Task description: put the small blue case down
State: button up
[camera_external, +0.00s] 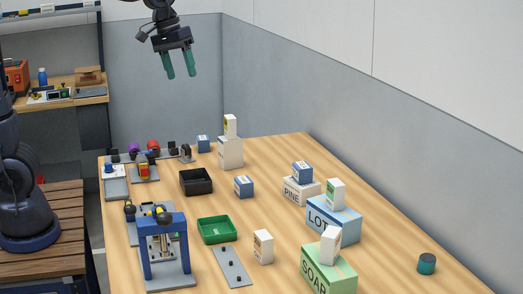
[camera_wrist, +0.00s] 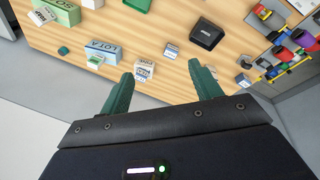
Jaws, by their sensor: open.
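Several small blue-and-white cases are on the table. One blue case (camera_external: 302,172) sits on top of the white PINE box (camera_external: 298,191). Another blue case (camera_external: 243,187) stands on bare wood and also shows in the wrist view (camera_wrist: 171,50). A third blue case (camera_external: 203,144) stands at the far edge. The frames do not show which one the task means. My gripper (camera_external: 181,67) is raised high beyond the far end of the table, fingers down. Its green fingers are apart with nothing between them, as the wrist view also shows (camera_wrist: 159,95).
A black bin (camera_external: 196,182) and a green tray (camera_external: 217,230) lie mid-table. A blue press (camera_external: 164,246) stands at front left. The blue LOT box (camera_external: 333,219) and green SOAP box (camera_external: 328,273) carry white cartons. Grey walls stand behind and right.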

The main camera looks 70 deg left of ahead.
jog(key=s+f+m+t, duration=0.1)
jog(key=s+f+m, duration=0.2)
jog(key=s, duration=0.9)
jog(key=s+f+m+t+y, duration=0.1)
jog(key=s+f+m, duration=0.2)
jog(key=s, duration=1)
jog(key=shift+m, duration=0.7)
jog(key=shift+d, duration=0.1)
